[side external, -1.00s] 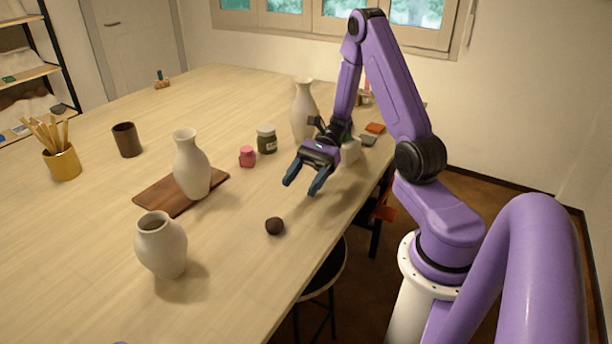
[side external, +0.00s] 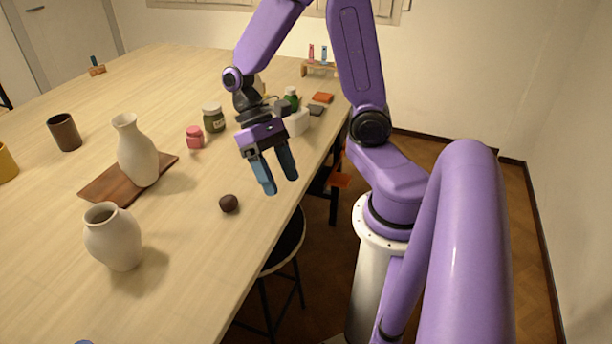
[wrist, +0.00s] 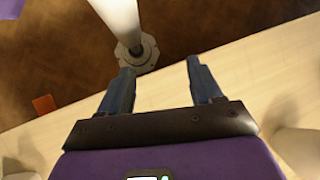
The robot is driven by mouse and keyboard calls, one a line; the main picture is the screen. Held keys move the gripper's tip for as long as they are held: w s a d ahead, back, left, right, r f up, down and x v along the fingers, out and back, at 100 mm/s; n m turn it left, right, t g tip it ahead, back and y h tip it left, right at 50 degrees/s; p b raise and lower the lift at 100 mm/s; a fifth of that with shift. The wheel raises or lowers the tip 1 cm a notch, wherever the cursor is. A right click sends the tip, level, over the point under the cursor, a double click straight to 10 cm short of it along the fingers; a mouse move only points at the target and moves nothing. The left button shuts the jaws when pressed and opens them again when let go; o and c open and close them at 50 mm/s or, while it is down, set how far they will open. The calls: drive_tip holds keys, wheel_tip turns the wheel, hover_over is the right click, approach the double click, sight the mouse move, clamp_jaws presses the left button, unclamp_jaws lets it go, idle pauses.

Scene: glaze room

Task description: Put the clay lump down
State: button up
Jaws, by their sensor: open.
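The clay lump (side external: 229,203), a small dark brown ball, rests on the pale wooden table (side external: 190,245) near its right edge in the side view. My gripper (side external: 280,187) is open and empty, with blue fingers pointing downward above the table edge. It is to the right of the lump and apart from it. In the wrist view, nothing is between the open fingers (wrist: 160,65), and the lump does not show.
A round vase (side external: 113,240) stands at the front left. A taller vase (side external: 137,155) stands on a brown board (side external: 100,187). A pink pot (side external: 195,139), a dark jar (side external: 213,120) and a white block (side external: 297,122) are farther back. A stool (side external: 287,245) stands beside the table.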

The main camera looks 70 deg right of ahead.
drive_tip(key=s+a+r+n+t+h, duration=0.3)
drive_tip(key=s+n+t, duration=0.3)
drive_tip(key=n, duration=0.8)
drive_tip(key=shift+s+a+r, duration=0.25)
drive_tip(key=shift+s+r, duration=0.25)
drive_tip(key=shift+s, duration=0.1)
